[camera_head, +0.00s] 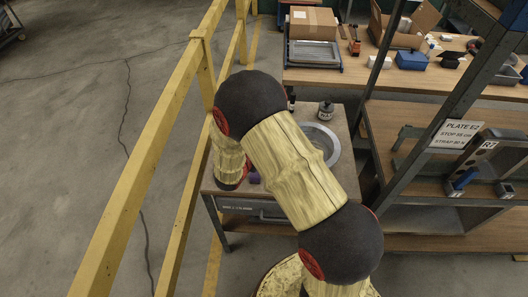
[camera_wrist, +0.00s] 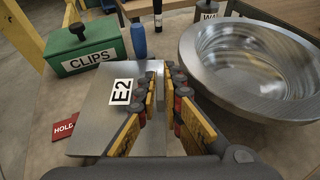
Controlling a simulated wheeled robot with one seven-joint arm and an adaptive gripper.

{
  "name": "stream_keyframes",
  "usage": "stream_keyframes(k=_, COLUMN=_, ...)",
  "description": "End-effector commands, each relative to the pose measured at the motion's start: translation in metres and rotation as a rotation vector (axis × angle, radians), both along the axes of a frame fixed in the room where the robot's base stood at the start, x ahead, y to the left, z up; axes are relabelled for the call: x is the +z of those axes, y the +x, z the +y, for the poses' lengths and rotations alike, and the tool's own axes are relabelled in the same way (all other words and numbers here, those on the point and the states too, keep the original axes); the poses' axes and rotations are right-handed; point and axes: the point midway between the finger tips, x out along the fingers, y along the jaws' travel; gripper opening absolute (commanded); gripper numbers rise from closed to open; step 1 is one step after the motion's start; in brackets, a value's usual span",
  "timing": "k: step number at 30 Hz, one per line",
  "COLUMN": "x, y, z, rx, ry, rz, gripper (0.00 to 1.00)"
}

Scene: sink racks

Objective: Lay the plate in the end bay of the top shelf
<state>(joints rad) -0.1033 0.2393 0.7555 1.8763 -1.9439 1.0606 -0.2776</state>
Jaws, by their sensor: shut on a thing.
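The plate (camera_wrist: 95,112) is a flat grey metal piece with a white E2 label, seen in the wrist view. My gripper (camera_wrist: 163,82) is shut on it, with one yellow-and-black finger on each side near its right edge. Whether the plate touches the worktop below cannot be told. In the head view my arm hides the plate and gripper. The rack (camera_head: 374,150) with dark posts and wooden shelves stands to the right. Its sign (camera_head: 455,134) reads PLATE E2, with smaller lines about stop and strap.
A round metal bowl (camera_wrist: 255,65) is close right of my gripper. An R7 bracket (camera_head: 480,160) occupies a rack shelf. A yellow rail (camera_head: 150,150) runs along the left.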

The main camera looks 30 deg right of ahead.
Motion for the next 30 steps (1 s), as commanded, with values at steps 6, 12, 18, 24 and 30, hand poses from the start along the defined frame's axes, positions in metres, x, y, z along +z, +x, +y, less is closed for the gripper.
stream_keyframes(k=6, x=-0.019, y=0.000, z=0.000, rx=0.000, ry=-0.001, rz=0.000, gripper=0.00)
stream_keyframes(k=12, x=-0.042, y=-0.001, z=0.000, rx=0.001, ry=0.000, rz=0.003, gripper=0.00)
stream_keyframes(k=18, x=-0.044, y=-0.002, z=0.000, rx=0.001, ry=0.003, rz=0.009, gripper=0.12)
stream_keyframes(k=24, x=-0.042, y=-0.001, z=0.000, rx=0.001, ry=0.002, rz=0.005, gripper=0.23)
stream_keyframes(k=30, x=-0.040, y=-0.001, z=0.000, rx=0.001, ry=0.001, rz=0.003, gripper=0.27)
